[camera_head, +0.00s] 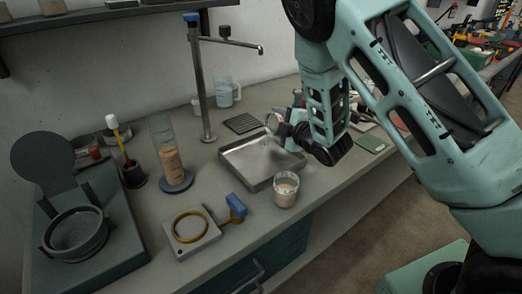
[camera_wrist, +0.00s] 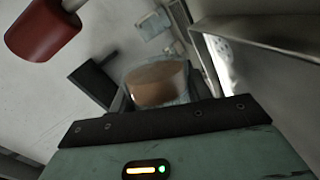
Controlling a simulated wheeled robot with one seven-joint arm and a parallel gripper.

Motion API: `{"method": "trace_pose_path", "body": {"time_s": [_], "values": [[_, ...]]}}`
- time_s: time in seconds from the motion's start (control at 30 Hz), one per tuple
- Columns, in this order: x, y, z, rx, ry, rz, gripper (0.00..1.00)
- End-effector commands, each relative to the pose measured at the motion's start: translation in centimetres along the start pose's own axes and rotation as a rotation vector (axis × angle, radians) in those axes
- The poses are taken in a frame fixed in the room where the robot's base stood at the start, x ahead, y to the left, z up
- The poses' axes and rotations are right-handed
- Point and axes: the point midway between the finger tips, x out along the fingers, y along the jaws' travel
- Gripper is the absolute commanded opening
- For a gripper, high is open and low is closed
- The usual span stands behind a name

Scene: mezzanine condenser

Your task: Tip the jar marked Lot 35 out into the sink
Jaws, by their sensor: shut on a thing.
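My gripper (camera_head: 283,128) is shut on a glass jar (camera_head: 272,122), above the far right part of the metal sink (camera_head: 258,170). The jar looks tilted, with its round mouth towards the head camera. In the wrist view the jar (camera_wrist: 157,82) is clear glass with brown contents, just beyond the dark edge of my gripper. A second glass jar (camera_head: 285,190) with pinkish contents stands upright on the counter at the sink's front right corner.
A tap (camera_head: 205,85) rises behind the sink's left side. A dark ribbed mat (camera_head: 242,123) and a clear mug (camera_head: 224,92) lie behind the sink. A tall cylinder (camera_head: 168,155), a ring on a plate (camera_head: 190,228) and a blue-handled tool (camera_head: 236,207) stand to the left.

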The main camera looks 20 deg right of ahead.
Motion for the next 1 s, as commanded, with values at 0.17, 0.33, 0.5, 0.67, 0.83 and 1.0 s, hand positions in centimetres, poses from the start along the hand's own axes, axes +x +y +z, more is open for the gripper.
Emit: {"method": "trace_pose_path", "body": {"time_s": [0.17,0.33,0.5,0.67,0.83,1.0], "values": [[-0.02,0.1,-0.07,-0.017,-0.002,0.003,0.11],[0.0,-0.07,-0.18,-0.033,-0.004,0.006,0.11],[-0.01,-0.19,-0.28,-0.049,-0.006,0.008,0.11],[-0.01,-0.3,-0.37,-0.063,-0.008,0.01,0.11],[-0.01,-0.42,-0.5,-0.08,-0.011,0.012,0.11],[-0.01,-0.55,-0.62,-0.096,-0.013,0.015,0.11]]}}
